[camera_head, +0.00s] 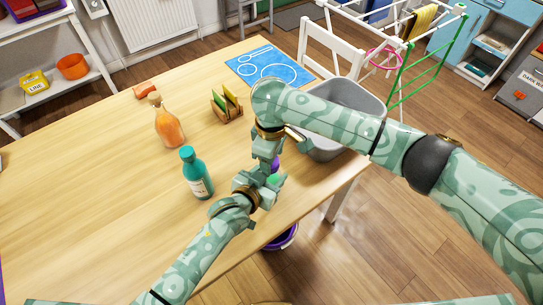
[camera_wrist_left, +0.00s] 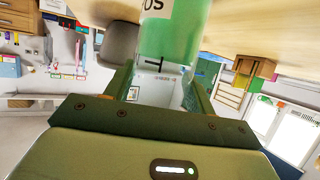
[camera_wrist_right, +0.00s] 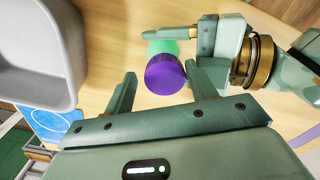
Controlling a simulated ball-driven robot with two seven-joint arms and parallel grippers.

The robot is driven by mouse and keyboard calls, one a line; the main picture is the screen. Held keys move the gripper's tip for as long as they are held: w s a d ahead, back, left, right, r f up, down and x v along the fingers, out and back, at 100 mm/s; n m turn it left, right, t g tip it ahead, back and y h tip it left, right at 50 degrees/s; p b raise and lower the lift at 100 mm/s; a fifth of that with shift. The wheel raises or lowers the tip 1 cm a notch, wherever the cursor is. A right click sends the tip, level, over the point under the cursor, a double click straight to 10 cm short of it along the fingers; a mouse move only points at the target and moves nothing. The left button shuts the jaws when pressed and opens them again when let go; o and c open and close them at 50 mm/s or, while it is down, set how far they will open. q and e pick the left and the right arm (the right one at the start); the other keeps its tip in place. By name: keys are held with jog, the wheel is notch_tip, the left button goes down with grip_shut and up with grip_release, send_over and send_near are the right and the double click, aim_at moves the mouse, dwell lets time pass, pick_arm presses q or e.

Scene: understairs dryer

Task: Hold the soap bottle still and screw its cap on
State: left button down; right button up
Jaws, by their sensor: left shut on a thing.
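The soap bottle is green with a white label and shows in the left wrist view (camera_wrist_left: 170,35), between the fingers of my left gripper (camera_wrist_left: 160,82). My left gripper is shut on it near the table's right edge. A purple cap (camera_wrist_right: 165,74) is at the bottle's end in the right wrist view, in front of the green body (camera_wrist_right: 163,47). I cannot tell how far it is screwed on. My right gripper (camera_wrist_right: 160,70) is open around the cap, with a visible gap on the left side. In the head view the cap (camera_head: 275,165) is partly hidden by my grippers.
A teal bottle (camera_head: 196,177) and an orange bottle (camera_head: 169,125) stand on the table (camera_head: 110,190). A sponge holder (camera_head: 226,106) and a blue mat (camera_head: 268,67) lie farther back. A grey basin (camera_head: 345,100) is at the right. The table's left part is clear.

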jog(key=shift+s+a, duration=0.3)
jog(key=shift+r, duration=0.35)
jog(key=shift+w+d+r, duration=0.1)
jog(key=shift+r, duration=1.75)
jog(key=shift+c, duration=0.5)
